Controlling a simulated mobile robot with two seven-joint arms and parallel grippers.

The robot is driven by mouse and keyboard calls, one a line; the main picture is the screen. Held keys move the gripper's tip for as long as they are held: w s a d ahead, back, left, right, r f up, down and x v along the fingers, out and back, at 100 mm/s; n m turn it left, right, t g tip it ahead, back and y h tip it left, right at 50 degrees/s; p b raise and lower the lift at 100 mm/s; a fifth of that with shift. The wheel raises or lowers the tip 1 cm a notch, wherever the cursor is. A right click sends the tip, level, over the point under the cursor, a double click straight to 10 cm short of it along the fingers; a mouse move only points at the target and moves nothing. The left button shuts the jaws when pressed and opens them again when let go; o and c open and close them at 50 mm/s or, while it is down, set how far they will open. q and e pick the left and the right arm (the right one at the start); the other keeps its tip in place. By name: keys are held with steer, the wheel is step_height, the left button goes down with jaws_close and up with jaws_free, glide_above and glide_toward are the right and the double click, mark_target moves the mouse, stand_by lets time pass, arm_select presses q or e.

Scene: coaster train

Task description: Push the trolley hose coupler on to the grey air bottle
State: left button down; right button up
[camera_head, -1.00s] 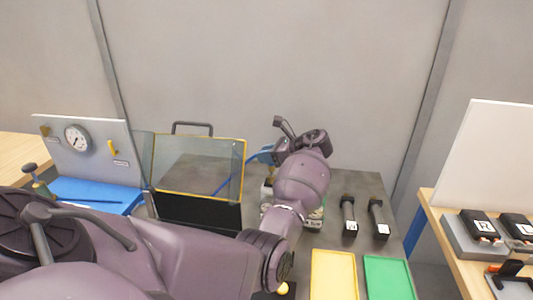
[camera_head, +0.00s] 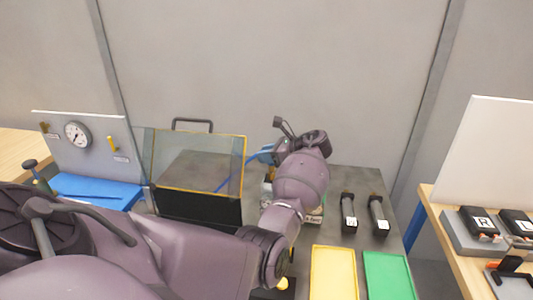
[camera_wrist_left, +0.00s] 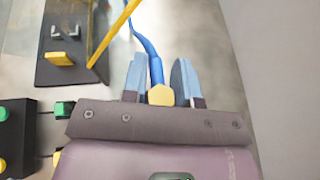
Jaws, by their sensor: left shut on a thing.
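My left gripper (camera_head: 265,154) is above the dark bench in the head view, with my wrist over it. In the left wrist view its two blue-grey fingers (camera_wrist_left: 160,82) are shut on the hose coupler (camera_wrist_left: 161,95), which shows a yellow hexagonal end. The blue hose (camera_wrist_left: 147,50) runs up and away from the coupler. In the head view the hose (camera_head: 237,172) runs down left from the gripper behind the clear guard. I cannot make out the grey air bottle in either view; my arm covers part of the bench. My right gripper is not in view.
A yellow-edged clear guard (camera_head: 245,165) stands left of the gripper. A gauge panel (camera_head: 95,140) is farther left. Two black handled items (camera_head: 348,212) (camera_head: 378,214), a yellow tray (camera_head: 334,248) and a green tray (camera_head: 388,256) lie to the right. A black button box (camera_wrist_left: 15,140) shows in the wrist view.

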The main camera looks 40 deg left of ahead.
arm_select(q)
steer(key=shift+f, duration=0.45)
steer(key=c, duration=0.8)
jaws_free()
steer(key=b+v, duration=0.1)
steer(key=v, duration=1)
steer(key=shift+s+f, duration=0.1)
